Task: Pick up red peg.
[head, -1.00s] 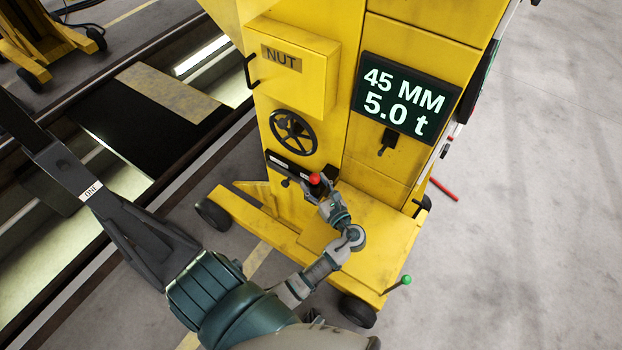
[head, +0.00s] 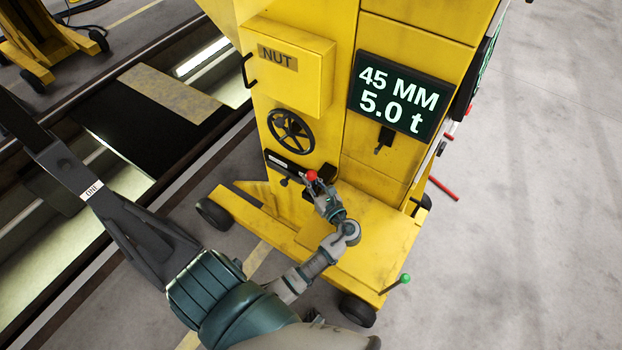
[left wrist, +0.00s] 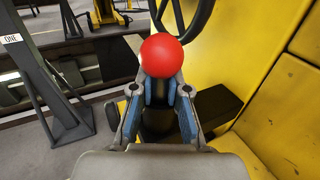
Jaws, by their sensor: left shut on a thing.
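The red peg (head: 312,175) shows as a round red ball head at the front of the yellow lifting jack, below the black handwheel. In the left wrist view its red ball (left wrist: 162,55) sits just beyond my fingertips. My left gripper (head: 318,188) is shut on the peg just under the ball; both fingers (left wrist: 161,92) close in on it from the sides. The peg's shaft is mostly hidden by the fingers. I cannot tell whether its lower end is still seated. My right gripper is not in view.
The yellow jack (head: 385,215) fills the middle, with a NUT box (head: 285,65), a handwheel (head: 291,131) and a display (head: 398,92) reading 45 MM, 5.0 t. A green-knobbed lever (head: 404,279) stands at its base. A red rod (head: 444,188) shows at right. Rails and a pit lie left.

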